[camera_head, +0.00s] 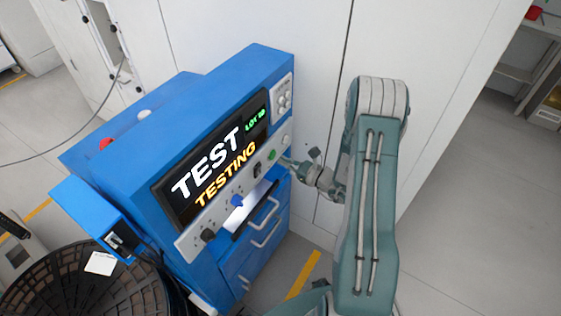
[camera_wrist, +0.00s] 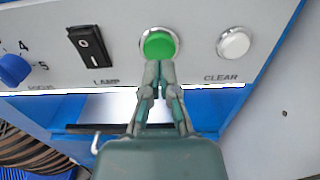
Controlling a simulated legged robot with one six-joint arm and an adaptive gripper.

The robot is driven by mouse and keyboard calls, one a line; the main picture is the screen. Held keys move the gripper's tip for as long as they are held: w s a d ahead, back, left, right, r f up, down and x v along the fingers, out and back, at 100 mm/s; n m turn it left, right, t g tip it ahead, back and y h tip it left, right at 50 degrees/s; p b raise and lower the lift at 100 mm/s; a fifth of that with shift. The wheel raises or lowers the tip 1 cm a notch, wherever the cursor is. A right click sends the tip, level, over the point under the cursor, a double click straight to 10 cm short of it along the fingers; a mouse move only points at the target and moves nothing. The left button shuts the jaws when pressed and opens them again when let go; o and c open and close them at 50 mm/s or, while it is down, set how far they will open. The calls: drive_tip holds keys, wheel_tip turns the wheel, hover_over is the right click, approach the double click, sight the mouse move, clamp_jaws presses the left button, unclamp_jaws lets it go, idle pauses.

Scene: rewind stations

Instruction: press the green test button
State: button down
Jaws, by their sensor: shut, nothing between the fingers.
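The green test button (camera_wrist: 159,44) sits in a metal ring on the panel in the wrist view. It also shows as a small green spot (camera_head: 272,155) in the head view. My gripper (camera_wrist: 159,64) is shut and empty, with its fingertips at the lower edge of the green button. I cannot tell whether they touch it or how far the button is pushed in. In the head view my gripper (camera_head: 286,162) reaches the panel from the right. The display (camera_head: 213,160) reads "TEST", "TESTING" and "LOT", with a number that is hard to read.
A white CLEAR button (camera_wrist: 234,43) is right of the green one. A black LAMP rocker switch (camera_wrist: 90,46) and a blue knob (camera_wrist: 14,69) are on the left. The blue station (camera_head: 130,165) stands against white cabinets. A black basket (camera_head: 85,285) is at the lower left.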

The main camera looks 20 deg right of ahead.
drive_tip(key=v, duration=1)
drive_tip(key=shift+s+d, duration=0.3)
drive_tip(key=s+a+r+n+g+y, duration=0.1)
drive_tip(key=s+a+r+n+g, duration=0.2)
drive_tip(key=a+r+n+g, duration=0.45)
drive_tip(key=s+a+r+n+g, duration=0.3)
drive_tip(key=a+r+n+g, duration=0.35)
drive_tip(key=a+n, duration=0.25)
drive_tip(key=s+r+n+t+h, duration=0.4)
drive_tip(key=s+r+n+h, duration=0.7)
drive_tip(key=r+n, duration=0.1)
drive_tip(key=shift+a+r+n+t, duration=0.3)
drive_tip(key=shift+r+n, duration=0.05)
drive_tip(key=shift+r, duration=0.25)
